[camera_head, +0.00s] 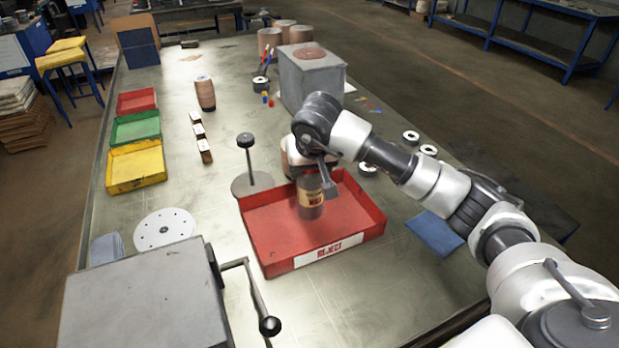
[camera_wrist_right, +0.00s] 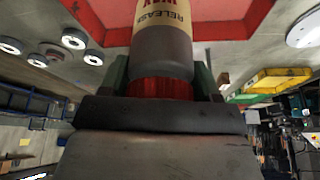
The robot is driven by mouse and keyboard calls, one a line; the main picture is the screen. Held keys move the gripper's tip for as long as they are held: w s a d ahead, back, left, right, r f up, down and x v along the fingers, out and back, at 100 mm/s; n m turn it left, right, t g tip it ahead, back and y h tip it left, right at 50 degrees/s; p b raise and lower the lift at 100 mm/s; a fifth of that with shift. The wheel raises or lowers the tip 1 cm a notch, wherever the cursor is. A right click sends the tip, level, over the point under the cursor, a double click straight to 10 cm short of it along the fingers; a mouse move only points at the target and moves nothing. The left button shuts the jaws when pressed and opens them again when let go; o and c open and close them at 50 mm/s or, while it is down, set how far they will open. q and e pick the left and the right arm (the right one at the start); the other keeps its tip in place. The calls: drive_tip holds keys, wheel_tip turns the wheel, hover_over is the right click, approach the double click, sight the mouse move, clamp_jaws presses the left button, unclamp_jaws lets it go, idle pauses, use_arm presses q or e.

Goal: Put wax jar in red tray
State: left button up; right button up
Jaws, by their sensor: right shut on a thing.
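The wax jar (camera_head: 310,197) is a brown jar with a cream label and red lettering. In the head view it is upright in or just above the large red tray (camera_head: 262,238), inside its outline; I cannot tell whether it touches the floor. My right gripper (camera_head: 308,172) is shut on the jar near its top, seen from the head. In the right wrist view the jar (camera_wrist_right: 165,50) sits between the two fingers of the gripper (camera_wrist_right: 162,85), with its red cap at the gripper. The tray (camera_wrist_right: 95,22) shows behind it. My left gripper is not in view.
A grey box (camera_head: 312,80) stands behind my right arm. A post on a round base (camera_head: 250,185) is left of the red tray. Yellow (camera_head: 137,166), green (camera_head: 135,128) and small red (camera_head: 137,101) bins line the left. A grey machine with a crank (camera_head: 145,300) is at front left.

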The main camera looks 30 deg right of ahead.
sight(310, 197)
wheel_tip(310, 197, down, 3)
drive_tip(key=shift+f+p, duration=0.1)
drive_tip(key=shift+p, duration=0.4)
drive_tip(key=shift+f, duration=0.4)
drive_tip(key=o, duration=1.5)
drive_tip(key=shift+f, duration=0.15)
